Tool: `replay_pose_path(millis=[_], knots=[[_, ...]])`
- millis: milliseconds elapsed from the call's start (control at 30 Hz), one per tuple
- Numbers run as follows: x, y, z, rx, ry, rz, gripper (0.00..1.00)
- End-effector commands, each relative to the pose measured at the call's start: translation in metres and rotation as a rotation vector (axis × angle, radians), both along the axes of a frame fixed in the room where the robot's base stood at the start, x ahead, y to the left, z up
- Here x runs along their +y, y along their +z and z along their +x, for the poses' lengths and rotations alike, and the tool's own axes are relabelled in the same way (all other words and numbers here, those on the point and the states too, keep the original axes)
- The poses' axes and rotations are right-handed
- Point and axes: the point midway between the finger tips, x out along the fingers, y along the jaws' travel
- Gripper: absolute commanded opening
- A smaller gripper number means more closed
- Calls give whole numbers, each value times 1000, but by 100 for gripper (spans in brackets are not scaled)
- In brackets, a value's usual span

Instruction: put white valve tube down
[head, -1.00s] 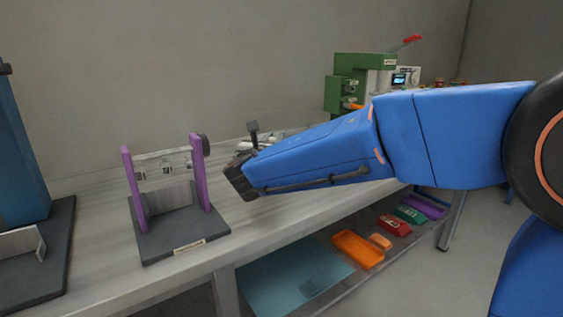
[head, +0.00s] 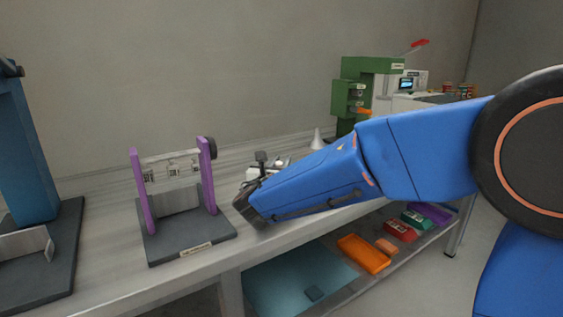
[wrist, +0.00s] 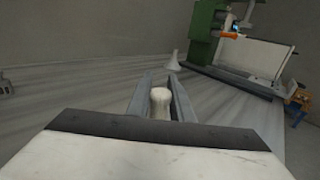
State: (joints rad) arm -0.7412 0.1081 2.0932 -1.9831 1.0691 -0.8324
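The white valve tube (wrist: 160,101) shows in the wrist view as a pale, round-topped piece between the two grey fingers of my gripper (wrist: 160,88). The fingers lie close along both its sides, and my gripper looks shut on it. The tube's lower end is hidden behind the gripper body, so I cannot tell whether it touches the bench. In the head view my blue arm reaches left over the bench, and its wrist hides the fingers and the tube.
A white cone (head: 317,139) stands on the bench (head: 110,212) beyond my gripper. A purple-posted stand (head: 146,200) is left of my wrist. A green machine (head: 372,72) stands at the back right. Coloured pieces, including an orange one (head: 363,254), lie on a lower shelf.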

Motion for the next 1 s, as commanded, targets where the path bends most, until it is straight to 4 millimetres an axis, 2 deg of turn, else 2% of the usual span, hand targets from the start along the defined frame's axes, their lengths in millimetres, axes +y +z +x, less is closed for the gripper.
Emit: replay_pose_path(millis=[33, 67, 467, 567, 1000], knots=[[0, 0, 0, 0, 0, 0, 31], [0, 0, 0, 1, 0, 0, 38], [1, 3, -2, 0, 1, 1, 38], [3, 3, -13, 0, 2, 1, 38], [19, 3, -90, 1, 4, 1, 38]])
